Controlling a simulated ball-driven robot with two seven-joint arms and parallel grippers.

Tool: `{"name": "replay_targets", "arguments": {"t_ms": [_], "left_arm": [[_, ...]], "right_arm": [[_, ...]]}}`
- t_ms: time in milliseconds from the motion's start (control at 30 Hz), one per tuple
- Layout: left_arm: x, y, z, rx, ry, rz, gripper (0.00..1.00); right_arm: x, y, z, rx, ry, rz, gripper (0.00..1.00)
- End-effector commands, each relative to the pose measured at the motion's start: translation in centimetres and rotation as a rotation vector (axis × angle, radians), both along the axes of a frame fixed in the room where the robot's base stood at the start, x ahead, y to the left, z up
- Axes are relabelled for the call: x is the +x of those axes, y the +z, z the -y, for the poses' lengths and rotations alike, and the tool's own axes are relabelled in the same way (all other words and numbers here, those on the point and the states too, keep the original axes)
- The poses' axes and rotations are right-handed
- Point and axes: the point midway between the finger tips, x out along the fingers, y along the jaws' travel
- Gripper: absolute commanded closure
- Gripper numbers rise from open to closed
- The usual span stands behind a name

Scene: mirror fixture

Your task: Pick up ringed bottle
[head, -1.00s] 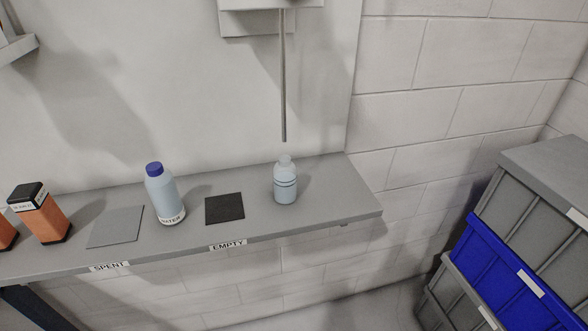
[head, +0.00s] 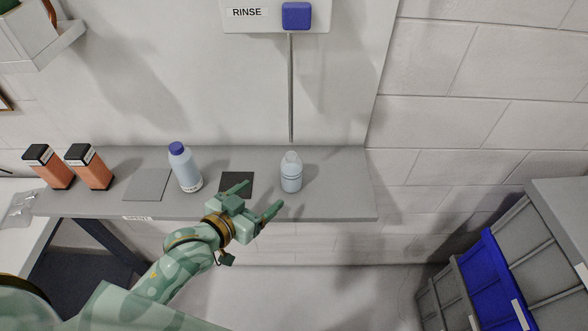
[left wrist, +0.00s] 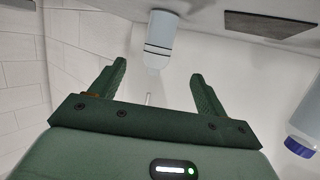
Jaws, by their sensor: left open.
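The ringed bottle (head: 291,173) is small, pale blue and white-capped, with dark rings around its body. It stands upright on the grey shelf (head: 335,196) under a thin vertical rod. It also shows in the left wrist view (left wrist: 160,38), beyond the gap between my fingers and apart from them. My left gripper (head: 259,198) is open and empty, in front of the shelf and to the lower left of the bottle. It also shows in the left wrist view (left wrist: 156,82) with its fingers spread. My right gripper is not in view.
A larger bottle with a blue cap (head: 186,168) stands left of a black mat (head: 237,178). A grey mat (head: 147,184) and two orange containers (head: 88,168) lie further left. The rod (head: 291,90) hangs below the RINSE box (head: 276,15). Stacked crates (head: 495,270) stand at right.

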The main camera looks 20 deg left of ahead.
Motion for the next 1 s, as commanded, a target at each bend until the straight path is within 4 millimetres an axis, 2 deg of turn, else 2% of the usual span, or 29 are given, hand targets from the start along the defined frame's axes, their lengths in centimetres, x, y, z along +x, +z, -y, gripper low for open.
{"name": "replay_targets", "arguments": {"t_ms": [100, 300, 567, 800, 1000], "left_arm": [[3.0, -0.9, 0.9, 0.001, 0.001, 0.002, 0.25], [6.7, -2.2, 2.2, 0.0, 0.001, 0.0, 0.25], [8.8, -3.2, 2.9, 0.002, 0.0, -0.002, 0.25], [11.9, -4.7, 4.0, 0.001, 0.001, -0.001, 0.25], [12.3, -4.9, 4.1, 0.003, -0.001, -0.002, 0.25]], "right_arm": [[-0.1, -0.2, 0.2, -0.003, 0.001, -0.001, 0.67], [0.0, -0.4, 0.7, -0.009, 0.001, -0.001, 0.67], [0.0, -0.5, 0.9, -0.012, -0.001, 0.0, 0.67], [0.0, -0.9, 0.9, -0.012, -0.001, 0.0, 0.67], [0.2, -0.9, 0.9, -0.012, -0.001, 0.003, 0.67]]}}
